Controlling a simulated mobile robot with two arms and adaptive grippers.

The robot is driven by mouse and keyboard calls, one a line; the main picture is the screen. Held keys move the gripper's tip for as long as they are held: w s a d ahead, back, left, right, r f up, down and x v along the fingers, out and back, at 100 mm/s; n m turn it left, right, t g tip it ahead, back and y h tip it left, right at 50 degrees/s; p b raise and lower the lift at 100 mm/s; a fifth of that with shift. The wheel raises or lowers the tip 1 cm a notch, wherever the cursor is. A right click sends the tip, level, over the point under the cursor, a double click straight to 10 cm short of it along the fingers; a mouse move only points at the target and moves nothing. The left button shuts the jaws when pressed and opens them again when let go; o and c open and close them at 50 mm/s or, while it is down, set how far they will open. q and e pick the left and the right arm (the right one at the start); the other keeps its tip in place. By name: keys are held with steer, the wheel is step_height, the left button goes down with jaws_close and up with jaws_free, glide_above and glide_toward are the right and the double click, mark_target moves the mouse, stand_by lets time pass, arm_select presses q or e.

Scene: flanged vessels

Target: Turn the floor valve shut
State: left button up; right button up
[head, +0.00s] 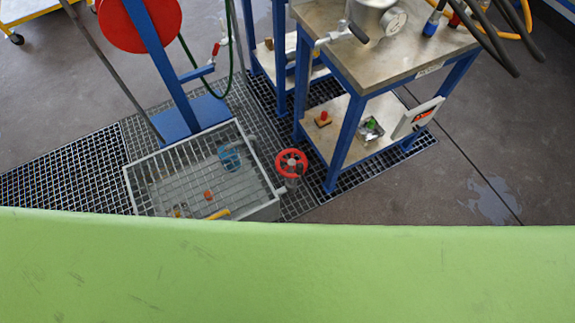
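The floor valve shows a red spoked handwheel (291,163) low over the floor grating, in the middle of the head view. It stands between a wire-mesh crate on its left and a blue-legged table on its right. A metal valve body (291,183) shows partly below the wheel. I cannot tell from this view whether the valve is open or shut. Neither of my grippers is in view.
The crate (128,185) holds small blue, red and yellow items. The blue-legged table (420,55) has a lower shelf with small parts. A blue stand with a red reel (139,20) is at upper left. A green surface (290,270) fills the front. Wet floor (494,200) lies at right.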

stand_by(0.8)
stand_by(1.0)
